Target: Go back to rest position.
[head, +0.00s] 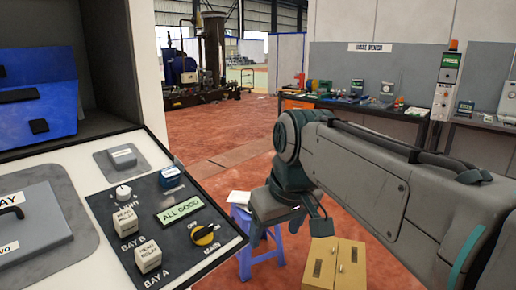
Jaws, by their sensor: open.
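My arm reaches in from the right and bends downward near the middle of the head view. My gripper (266,236) hangs at its end, in front of a blue stool and right of the control panel (170,232). It is open, and I see nothing held in it. It is apart from the panel. The stool's similar colour makes the fingertips hard to pick out. The panel carries a green display (179,212) reading "ALL GOOD", a yellow-and-black rotary knob (205,235), and white buttons marked for Bay A (148,257) and Bay B (125,221).
A blue box (38,95) sits in the dark recess at left. Workbenches (376,108) line the back right. Open floor (222,135) lies beyond the panel.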

